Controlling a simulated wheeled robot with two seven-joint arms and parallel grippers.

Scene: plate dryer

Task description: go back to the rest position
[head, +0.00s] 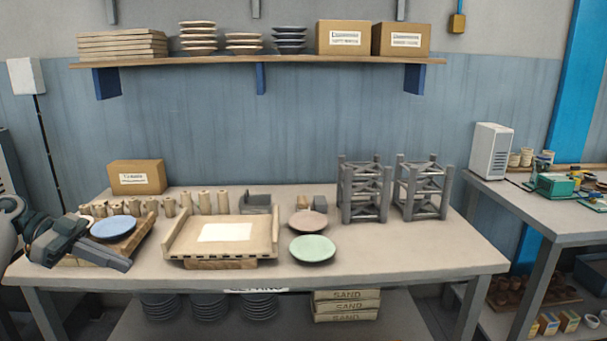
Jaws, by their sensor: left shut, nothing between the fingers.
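My left gripper (121,263) comes in from the left edge, low over the left end of the table (400,258). It is shut and empty. Just behind it a blue plate (114,228) lies on a wooden stand, partly hidden by my arm. A green plate (312,248) and a pinkish plate (307,223) lie on the table right of centre. A wooden tray with side rails (176,246) and a white sheet (226,232) stands in the middle. Two grey racks (362,190) stand at the back right. My right gripper is out of view.
Several beige cylinders (204,202) and a cardboard box (136,177) line the back left. A wall shelf (280,60) holds stacked plates and boxes. A second table (560,220) stands at the right. The table's front right is clear.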

